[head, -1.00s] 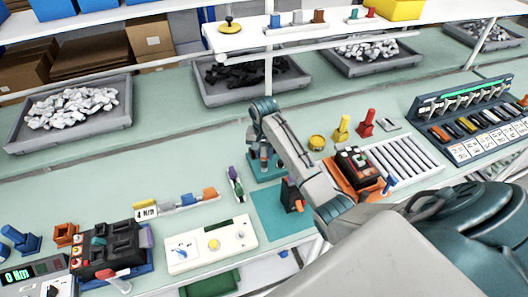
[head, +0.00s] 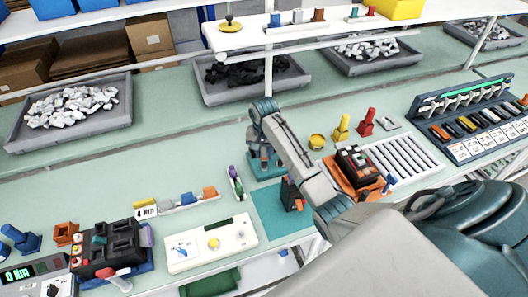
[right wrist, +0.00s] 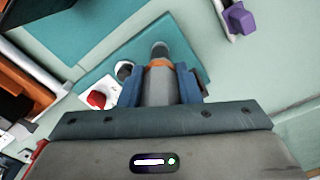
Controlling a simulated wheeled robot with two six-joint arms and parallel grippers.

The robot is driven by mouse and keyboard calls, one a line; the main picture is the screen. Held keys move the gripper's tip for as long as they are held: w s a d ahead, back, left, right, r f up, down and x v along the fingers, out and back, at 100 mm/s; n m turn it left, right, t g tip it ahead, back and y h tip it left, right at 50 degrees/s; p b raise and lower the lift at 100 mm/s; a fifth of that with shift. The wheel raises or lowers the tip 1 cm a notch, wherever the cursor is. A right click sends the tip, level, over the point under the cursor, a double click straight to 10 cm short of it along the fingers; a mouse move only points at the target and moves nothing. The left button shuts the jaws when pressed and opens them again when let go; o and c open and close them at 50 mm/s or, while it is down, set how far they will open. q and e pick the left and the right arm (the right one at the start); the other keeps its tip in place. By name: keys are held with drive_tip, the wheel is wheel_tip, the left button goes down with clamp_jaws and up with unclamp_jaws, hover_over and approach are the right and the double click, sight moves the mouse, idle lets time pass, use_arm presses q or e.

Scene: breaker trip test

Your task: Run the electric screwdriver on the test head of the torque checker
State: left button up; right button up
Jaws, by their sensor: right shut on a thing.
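My right gripper (head: 262,154) is over a teal pad on the bench in the head view. In the right wrist view its blue fingers (right wrist: 160,86) are shut on the electric screwdriver (right wrist: 158,92), a grey round body with an orange band. The screwdriver's far end points down over the teal pad (right wrist: 112,50); I cannot tell whether it touches. In the head view the gripper mostly hides it. The torque checker (head: 32,273), with a lit display reading 0 Nm, is at the lower left, far from this gripper. Its test head is not clear to me. My left gripper is not in view.
A white control box (head: 211,244) with a yellow knob and a black breaker block (head: 110,250) stand between the gripper and the checker. A 4 Nm label (head: 146,212) and coloured bits lie behind them. Grey trays (head: 68,115) line the back.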

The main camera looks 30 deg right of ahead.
drive_tip(key=shift+s+f, duration=0.1)
drive_tip(key=shift+f, duration=0.35)
idle(1.2)
drive_tip(key=shift+r, duration=3.1)
